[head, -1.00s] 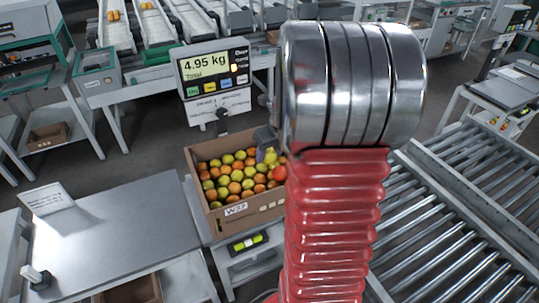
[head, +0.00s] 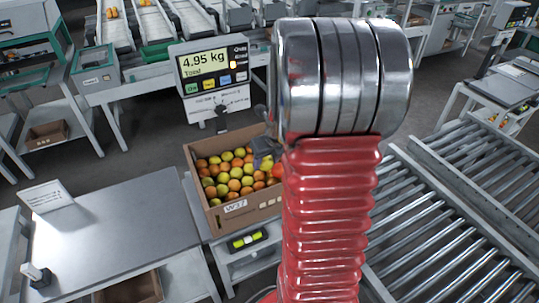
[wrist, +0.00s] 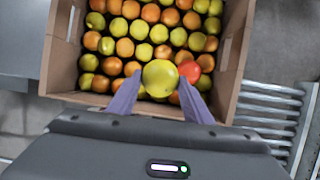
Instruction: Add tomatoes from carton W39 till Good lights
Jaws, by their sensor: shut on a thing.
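The open cardboard carton (head: 248,213) holds many yellow-green, orange and red tomatoes. Its front label (head: 235,206) looks like W37, but the small print is hard to read. The carton also fills the upper wrist view (wrist: 58,70). My gripper (wrist: 160,88) is shut on a yellow-green tomato (wrist: 160,76), just above the tomatoes near the carton's near side. A red tomato (wrist: 189,71) lies right beside it. In the head view my gripper (head: 264,156) is partly hidden behind my arm. The scale display (head: 207,63) reads 4.95 kg; a small amber light shows at its right.
A bare grey table (head: 120,220) with a white sign (head: 46,196) is at left. A roller conveyor (head: 430,240) runs at right. A yellow-green level-like bar (head: 247,240) sits below the carton. Sorting lanes (head: 160,25) stand behind.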

